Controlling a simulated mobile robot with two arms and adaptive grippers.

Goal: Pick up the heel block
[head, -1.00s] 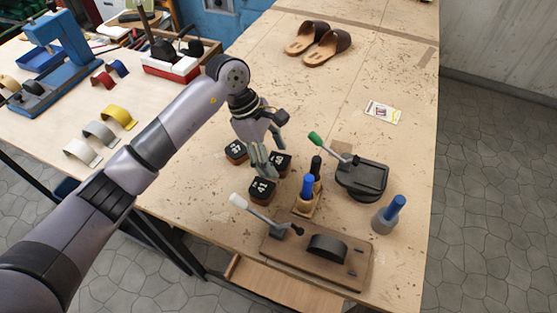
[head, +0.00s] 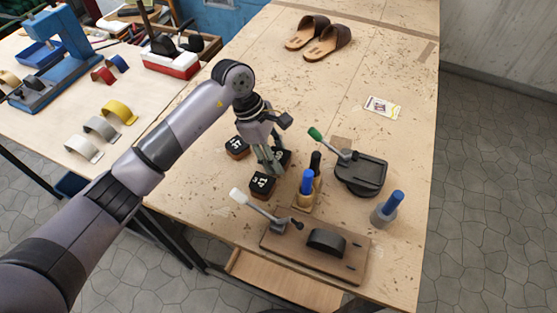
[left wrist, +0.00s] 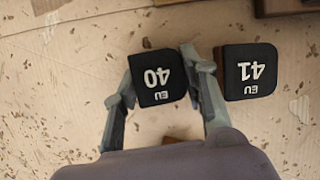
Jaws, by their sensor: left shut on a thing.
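The heel block marked EU 40 (left wrist: 157,77) has a black top and sits between the fingers of my left gripper (left wrist: 160,88) in the left wrist view. In the head view my left gripper (head: 272,162) is over that block (head: 284,157), which is partly hidden behind the fingers. The fingers are shut on its sides. A second heel block, marked 41 (head: 262,185), stands just in front of it, and in the left wrist view it is to the right (left wrist: 248,72). A third heel block (head: 237,147) stands to the left. My right gripper is not in view.
A wooden holder (head: 303,203) with blue and black-topped tools stands close on the right. A black press (head: 361,175) with a green-handled lever and a wooden clamp board (head: 285,243) stand nearby. Brown sandals (head: 328,40) lie at the back. The right middle of the table is mostly clear.

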